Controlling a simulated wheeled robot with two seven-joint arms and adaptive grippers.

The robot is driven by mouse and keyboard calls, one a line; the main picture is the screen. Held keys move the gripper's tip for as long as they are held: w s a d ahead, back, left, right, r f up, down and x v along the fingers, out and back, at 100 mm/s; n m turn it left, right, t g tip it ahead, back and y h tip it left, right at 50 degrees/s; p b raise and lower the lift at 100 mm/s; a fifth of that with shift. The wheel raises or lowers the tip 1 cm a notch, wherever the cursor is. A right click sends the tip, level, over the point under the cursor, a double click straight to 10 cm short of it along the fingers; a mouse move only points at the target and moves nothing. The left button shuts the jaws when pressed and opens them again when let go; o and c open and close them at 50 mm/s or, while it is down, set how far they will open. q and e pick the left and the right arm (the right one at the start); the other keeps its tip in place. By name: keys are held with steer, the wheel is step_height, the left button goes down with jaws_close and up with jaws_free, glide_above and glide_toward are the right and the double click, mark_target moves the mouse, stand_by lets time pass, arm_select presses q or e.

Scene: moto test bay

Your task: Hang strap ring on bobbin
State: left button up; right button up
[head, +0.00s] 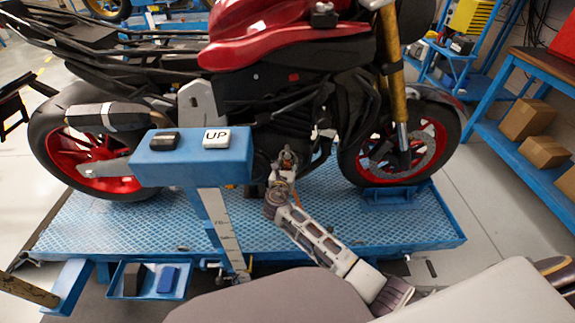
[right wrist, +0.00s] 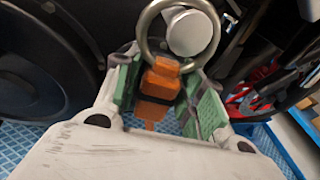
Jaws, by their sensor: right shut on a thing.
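In the right wrist view my right gripper (right wrist: 161,82), with green pads, is shut on an orange strap (right wrist: 158,85). The strap's metal ring (right wrist: 143,42) stands up beyond the fingertips. A pale round bobbin (right wrist: 190,33) shows inside the ring's outline, towards its right side. I cannot tell whether the ring is around the bobbin or only in front of it. In the head view my right gripper (head: 283,175) is low beside the red motorcycle (head: 280,35), between its wheels. The ring and bobbin are too small there to tell apart. My left gripper is not in view.
The motorcycle stands on a blue lift platform (head: 350,232). A blue control post with a white UP button (head: 216,138) and a dark button (head: 163,140) stands left of my right arm. A small blue tray (head: 125,275) hangs at the front. A shelf with boxes (head: 527,118) is at right.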

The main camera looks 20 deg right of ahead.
steer(key=shift+f, duration=0.2)
stand_by(0.3)
steer(key=o, duration=1.2)
steer(key=shift+s+a, duration=0.1)
steer(key=shift+s, duration=0.05)
steer(key=v, duration=0.7)
steer(key=shift+s+m, duration=0.15)
steer(key=shift+m, duration=0.15)
